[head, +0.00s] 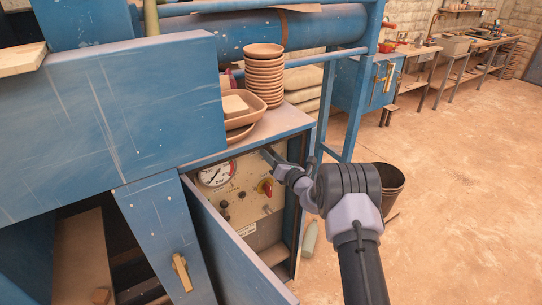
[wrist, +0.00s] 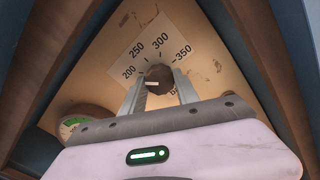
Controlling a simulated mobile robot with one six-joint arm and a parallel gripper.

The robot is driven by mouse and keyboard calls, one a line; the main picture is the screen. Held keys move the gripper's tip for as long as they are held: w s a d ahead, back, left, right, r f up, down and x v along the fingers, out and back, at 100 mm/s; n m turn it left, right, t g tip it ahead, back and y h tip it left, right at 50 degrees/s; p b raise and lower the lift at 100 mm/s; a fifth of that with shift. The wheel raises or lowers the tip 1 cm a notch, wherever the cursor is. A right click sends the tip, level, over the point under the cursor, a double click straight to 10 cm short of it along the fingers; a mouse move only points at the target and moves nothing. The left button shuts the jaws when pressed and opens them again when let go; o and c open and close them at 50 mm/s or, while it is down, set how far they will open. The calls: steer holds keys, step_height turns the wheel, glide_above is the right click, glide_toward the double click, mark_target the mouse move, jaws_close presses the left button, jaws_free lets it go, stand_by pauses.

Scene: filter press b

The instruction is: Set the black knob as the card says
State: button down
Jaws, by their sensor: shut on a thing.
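The black knob (wrist: 158,76) shows dark brown in the wrist view, with a short pale mark on its face. The mark lies nearly level, its left end toward the 200 side. A printed scale (wrist: 150,42) around it reads 200, 250, 300 and 350. My gripper (wrist: 160,92) has one finger on each side of the knob and is shut on it. In the head view my gripper (head: 270,156) reaches into the open cabinet at the panel's upper right and hides the knob. A small pale label (head: 247,229) low on the panel is too small to read; I cannot tell if it is the card.
The blue cabinet door (head: 232,250) hangs open in front. Stacked bowls (head: 264,72) stand on top. A dark bucket (head: 386,185) stands right of the cabinet; floor beyond is clear.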

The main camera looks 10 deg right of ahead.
steer(key=c, duration=0.9)
jaws_free()
steer(key=p+v, duration=0.3)
steer(key=v, duration=1.4)
steer(key=shift+s, duration=0.25)
steer(key=shift+d, duration=0.1)
